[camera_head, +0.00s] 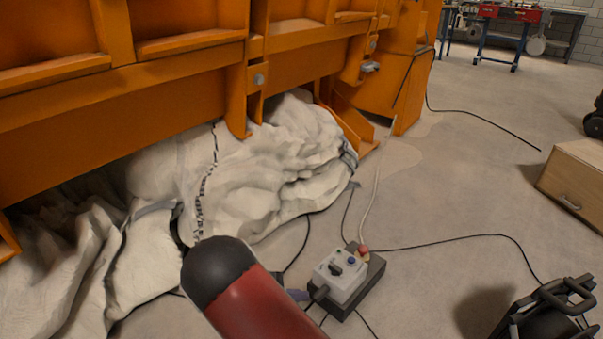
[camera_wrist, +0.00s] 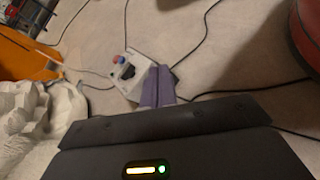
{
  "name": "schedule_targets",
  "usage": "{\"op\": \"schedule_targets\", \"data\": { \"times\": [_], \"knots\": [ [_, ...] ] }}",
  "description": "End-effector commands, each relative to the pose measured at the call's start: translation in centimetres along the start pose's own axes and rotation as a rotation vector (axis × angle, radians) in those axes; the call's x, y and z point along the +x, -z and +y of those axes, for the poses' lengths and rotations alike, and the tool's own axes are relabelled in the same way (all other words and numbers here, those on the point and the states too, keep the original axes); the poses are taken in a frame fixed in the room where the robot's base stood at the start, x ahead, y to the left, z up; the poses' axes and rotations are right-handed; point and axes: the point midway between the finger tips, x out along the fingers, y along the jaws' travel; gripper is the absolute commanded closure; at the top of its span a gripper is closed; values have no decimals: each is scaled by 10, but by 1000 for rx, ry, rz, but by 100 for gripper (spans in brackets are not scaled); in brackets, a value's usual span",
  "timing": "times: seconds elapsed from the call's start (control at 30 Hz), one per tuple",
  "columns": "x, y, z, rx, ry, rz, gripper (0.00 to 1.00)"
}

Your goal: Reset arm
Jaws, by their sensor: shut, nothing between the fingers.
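My gripper (camera_wrist: 158,85) shows in the wrist view with its two purple fingers together and nothing between them. It points down toward a grey control box (camera_wrist: 130,75) with a dark switch and red and blue buttons. In the head view the control box (camera_head: 341,271) sits on a dark base on the floor. A bit of my gripper (camera_head: 298,295) shows just left of the box, mostly hidden behind my red and black arm link. I cannot tell whether the fingers touch the box.
The orange sandbed frame (camera_head: 120,110) stands at the left, with white crumpled fabric (camera_head: 250,170) beneath it. Black cables (camera_head: 450,243) run over the floor from the box. A wooden cabinet (camera_head: 575,180) and a black object (camera_head: 545,315) stand at the right. The floor between is mostly clear.

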Motion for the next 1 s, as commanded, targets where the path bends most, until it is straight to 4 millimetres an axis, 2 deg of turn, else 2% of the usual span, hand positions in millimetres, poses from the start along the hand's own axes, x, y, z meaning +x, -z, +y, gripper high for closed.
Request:
{"op": "schedule_targets", "data": {
  "times": [0.03,0.1,0.27,0.47,0.7,0.9,1.0],
  "knots": [
    [-3,-30,8,70,68,45,100],
    [-4,-62,11,157,153,102,100],
    [-9,-134,14,361,327,230,100],
    [-18,-222,4,625,506,386,100],
    [-34,-315,-24,950,660,566,100],
    [-52,-377,-57,1227,735,709,100],
    [-61,-400,-74,1361,752,772,100]
  ]
}}
